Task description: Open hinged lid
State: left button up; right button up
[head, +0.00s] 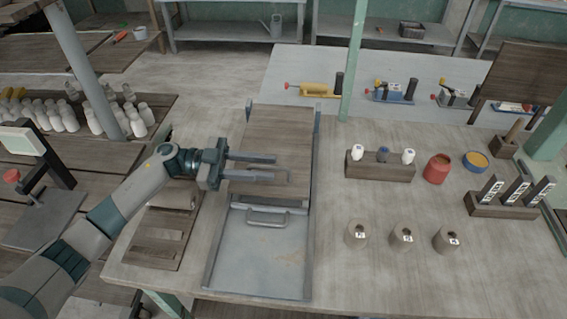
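A long shallow metal bin (208,262) lies on the workbench, left of its middle. A brown wooden panel (280,125) covers its back half. A grey metal panel with a raised bar handle (268,217) fills the front half. I cannot tell which panel is the hinged lid, and no hinge is clear. My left gripper (281,168) is over the wooden panel, behind the handle. Its two fingers point right, apart, with nothing seen between them. I cannot tell whether they touch the panel. My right gripper is out of view.
Right of the bin stand a wooden block with small bottles (380,170), a red jar (437,168), a yellow-and-blue tub (475,161) and grey cylinders (402,237). A green post (353,65) rises behind. The bench's front right is clear.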

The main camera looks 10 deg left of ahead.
aim_at(285, 169)
pick_arm(q)
jog(key=shift+d+p, duration=0.7)
jog(key=shift+d, duration=2)
grip_shut()
